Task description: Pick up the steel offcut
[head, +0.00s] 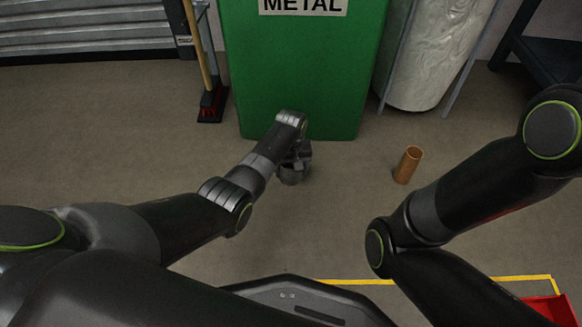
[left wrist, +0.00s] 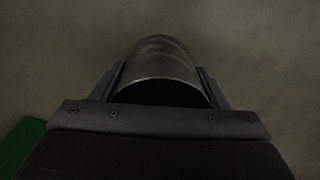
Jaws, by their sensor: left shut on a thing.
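The steel offcut (head: 292,174) is a short dark grey tube in front of the green bin. My left gripper (head: 298,158) reaches down to it from above and is shut on it. In the left wrist view the offcut (left wrist: 160,60) sits between the two fingers of the left gripper (left wrist: 160,85), its near open end dark. The gripper hides part of it in the head view. I cannot tell if it touches the floor. My right gripper is not in view; only my right arm shows.
The green bin marked METAL (head: 305,70) stands just behind. A clear sack on a stand (head: 432,50), a broom (head: 211,100) and a red object (head: 550,309) are around. Open floor lies at left.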

